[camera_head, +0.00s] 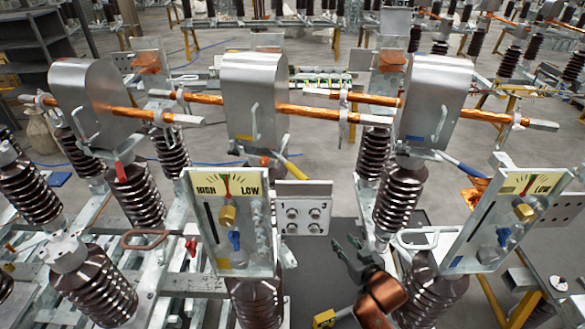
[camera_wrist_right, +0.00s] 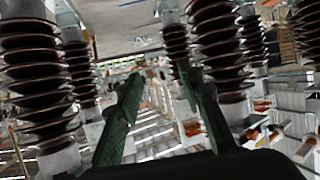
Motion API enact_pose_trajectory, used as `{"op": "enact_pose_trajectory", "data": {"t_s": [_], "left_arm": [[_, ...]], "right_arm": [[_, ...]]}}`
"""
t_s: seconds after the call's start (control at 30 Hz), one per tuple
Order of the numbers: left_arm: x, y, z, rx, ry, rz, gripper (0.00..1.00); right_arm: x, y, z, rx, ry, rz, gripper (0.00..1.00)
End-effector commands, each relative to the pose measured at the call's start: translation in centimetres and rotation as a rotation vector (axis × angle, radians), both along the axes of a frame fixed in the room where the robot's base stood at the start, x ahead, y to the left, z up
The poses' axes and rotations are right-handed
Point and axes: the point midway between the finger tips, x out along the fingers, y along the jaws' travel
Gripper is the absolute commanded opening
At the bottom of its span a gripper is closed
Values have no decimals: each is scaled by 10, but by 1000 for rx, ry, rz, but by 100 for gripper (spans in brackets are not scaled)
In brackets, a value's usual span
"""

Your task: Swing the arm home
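My right gripper (camera_head: 348,248) has dark green fingers and stands low, right of centre, in the head view. It is in front of the isolator frames, between the middle and right panels. In the right wrist view its fingers (camera_wrist_right: 160,85) are spread apart with nothing between them. Copper-coloured isolator arms lie across the hooded units: a left one (camera_head: 150,115), a middle one (camera_head: 310,112) and a right one (camera_head: 480,116). The gripper touches none of them. Which arm the task means I cannot tell. My left gripper is not in view.
A HIGH/LOW gauge panel (camera_head: 212,225) stands left of the gripper, another (camera_head: 500,225) to its right. Ribbed brown insulators (camera_head: 398,198) stand close by and also crowd the right wrist view (camera_wrist_right: 215,50). A box with round terminals (camera_head: 303,208) sits behind. Grey floor lies between.

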Motion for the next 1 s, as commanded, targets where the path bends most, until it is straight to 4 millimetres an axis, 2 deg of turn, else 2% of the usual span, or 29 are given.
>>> {"op": "enact_pose_trajectory", "data": {"t_s": [0.03, 0.1, 0.2, 0.3, 0.37, 0.43, 0.57, 1.0], "left_arm": [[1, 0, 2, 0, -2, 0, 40], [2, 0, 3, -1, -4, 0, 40], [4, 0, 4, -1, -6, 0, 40], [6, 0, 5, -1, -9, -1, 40], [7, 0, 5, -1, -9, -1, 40], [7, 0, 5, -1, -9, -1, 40], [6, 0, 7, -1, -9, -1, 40], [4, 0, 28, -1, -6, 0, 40]], "right_arm": [[24, 24, 41, 10, -85, 52, 34], [44, 54, 85, 36, -176, 116, 34], [62, 91, 141, 67, -282, 201, 34], [71, 116, 181, 88, -352, 264, 34], [73, 125, 196, 96, -377, 289, 34], [74, 133, 208, 102, -398, 309, 34], [79, 141, 216, 108, -410, 324, 34], [129, 176, 218, 108, -412, 323, 34]]}}
